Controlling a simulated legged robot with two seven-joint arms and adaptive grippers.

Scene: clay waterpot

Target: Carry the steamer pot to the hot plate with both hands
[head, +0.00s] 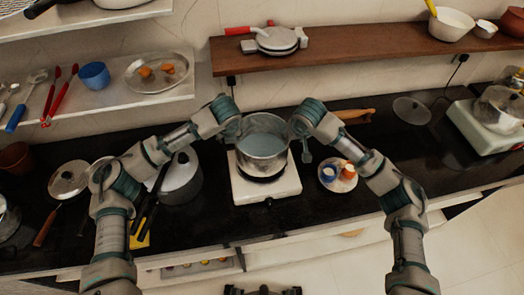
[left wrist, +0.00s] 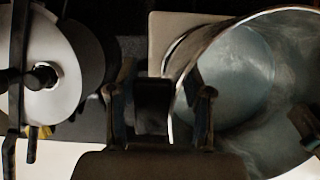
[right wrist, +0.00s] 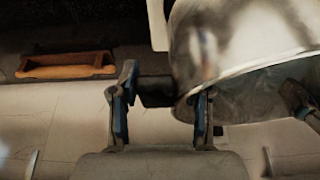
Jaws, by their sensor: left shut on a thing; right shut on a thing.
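The steamer pot (head: 262,145) is a round grey metal pot, open at the top, over the white hot plate (head: 265,190). A dark burner shows just below its base; I cannot tell whether they touch. My left gripper (head: 232,128) is shut on the pot's dark left handle, which also shows in the left wrist view between the fingers (left wrist: 160,95) beside the pot wall (left wrist: 235,80). My right gripper (head: 297,130) is shut on the right handle, between the fingers in the right wrist view (right wrist: 165,95), beside the pot (right wrist: 245,45). The pot looks about upright.
A lidded pan (head: 181,178) stands close left of the hot plate. A plate with small bottles (head: 338,177) is close to its right. A rolling pin (head: 355,114) lies behind. A wooden shelf (head: 350,42) hangs above; another cooker (head: 487,125) stands far right.

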